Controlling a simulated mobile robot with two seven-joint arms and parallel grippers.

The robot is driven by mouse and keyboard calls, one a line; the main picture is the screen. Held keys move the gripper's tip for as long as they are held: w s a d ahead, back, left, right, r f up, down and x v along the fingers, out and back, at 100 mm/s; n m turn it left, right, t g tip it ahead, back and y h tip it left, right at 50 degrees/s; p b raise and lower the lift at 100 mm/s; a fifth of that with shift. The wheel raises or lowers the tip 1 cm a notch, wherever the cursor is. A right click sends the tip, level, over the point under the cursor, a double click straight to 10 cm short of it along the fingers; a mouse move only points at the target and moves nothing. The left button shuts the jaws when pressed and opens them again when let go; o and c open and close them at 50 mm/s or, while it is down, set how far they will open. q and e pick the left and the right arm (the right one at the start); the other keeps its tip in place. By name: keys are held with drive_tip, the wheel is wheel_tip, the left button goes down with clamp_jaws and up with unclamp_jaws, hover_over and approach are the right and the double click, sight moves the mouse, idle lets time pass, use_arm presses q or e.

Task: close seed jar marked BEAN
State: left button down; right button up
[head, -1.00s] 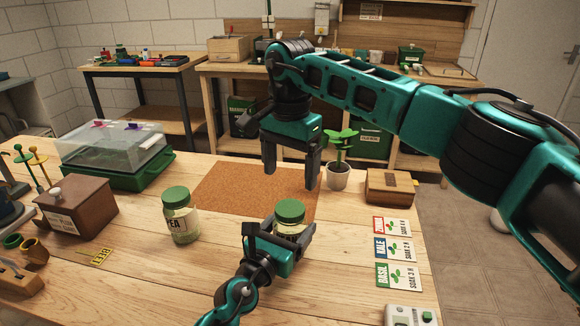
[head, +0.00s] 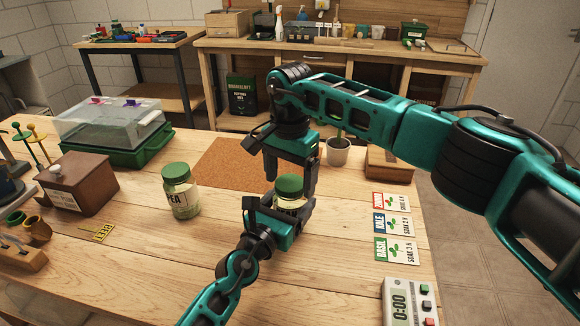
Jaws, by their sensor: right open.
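A glass jar (head: 291,205) with a green lid (head: 289,186) stands on the wooden table; its label is mostly hidden by my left gripper. My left gripper (head: 281,212) is shut around the jar's body from the front, below the lid. My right gripper (head: 290,180) comes from above and is open, its fingers pointing down at either side of the lid. Whether its fingers touch the lid cannot be told. A second green-lidded jar (head: 181,192), marked PEA, stands to the left, apart from both grippers.
A cork mat (head: 225,160) lies behind the jars. A potted seedling (head: 338,152) and a wooden box (head: 390,165) stand at the back right. Seed cards (head: 394,225) and a timer (head: 408,300) lie right. A brown box (head: 78,183) and a clear-lidded tray (head: 112,125) stand left.

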drive_tip(key=shift+c, duration=0.4)
drive_tip(key=c, duration=1)
drive_tip(key=m, duration=1.7)
drive_tip(key=shift+m, duration=0.4)
drive_tip(key=m, duration=0.3)
drive_tip(key=shift+m, duration=0.3)
drive_tip(key=m, duration=0.7)
drive_tip(key=shift+m, duration=0.4)
drive_tip(key=o, duration=1.2)
